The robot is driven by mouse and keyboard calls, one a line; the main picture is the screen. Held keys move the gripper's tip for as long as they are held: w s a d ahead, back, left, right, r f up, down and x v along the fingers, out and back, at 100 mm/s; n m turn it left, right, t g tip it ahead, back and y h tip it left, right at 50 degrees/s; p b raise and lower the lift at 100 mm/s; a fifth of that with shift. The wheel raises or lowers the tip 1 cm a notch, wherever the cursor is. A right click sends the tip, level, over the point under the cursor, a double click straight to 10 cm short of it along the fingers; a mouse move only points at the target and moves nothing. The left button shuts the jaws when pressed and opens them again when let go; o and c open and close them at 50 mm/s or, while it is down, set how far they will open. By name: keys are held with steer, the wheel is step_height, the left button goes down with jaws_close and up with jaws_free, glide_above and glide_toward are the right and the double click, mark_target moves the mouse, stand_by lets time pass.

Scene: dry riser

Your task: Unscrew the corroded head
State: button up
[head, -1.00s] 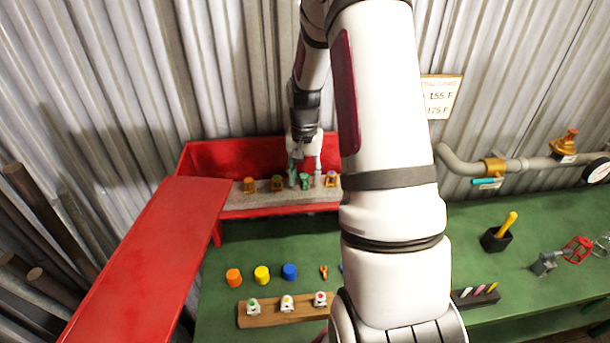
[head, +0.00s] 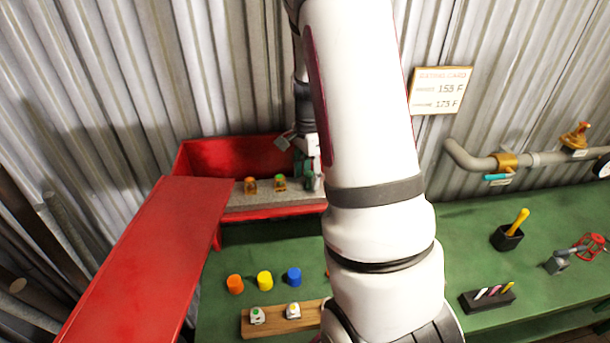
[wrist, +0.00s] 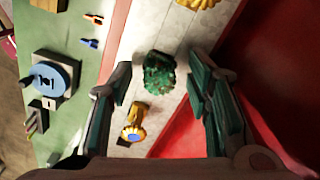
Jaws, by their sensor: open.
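In the wrist view a dark green, rough-surfaced head (wrist: 158,73), which looks corroded, stands on the pale shelf strip (wrist: 140,30). My gripper (wrist: 160,82) is open, with one finger on each side of the green head and a visible gap at both sides. I cannot tell how far above or around it the fingertips are. In the head view my gripper (head: 306,172) is over the right part of the red-backed shelf, partly hidden by my arm. The green head is not clearly seen there.
A gold head (wrist: 135,122) stands close to the green one, and a yellow one (wrist: 198,3) beyond it. Two more heads (head: 250,186) (head: 280,183) stand left of my gripper. The red shelf wall (wrist: 265,65) is close to the right finger. Coloured caps (head: 264,281) stand on the green bench.

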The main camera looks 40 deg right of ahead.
steer(key=shift+m, duration=1.1)
steer(key=m, duration=0.5)
steer(key=shift+b, duration=0.3)
jaws_close()
steer(key=n, duration=0.4)
steer(key=shift+s, duration=0.1)
steer(key=shift+n+p, duration=0.3)
steer(key=shift+n, duration=0.5)
steer(key=shift+r+n, duration=0.1)
steer(key=shift+n, duration=1.1)
steer(key=n+p, duration=0.1)
steer(key=n, duration=0.2)
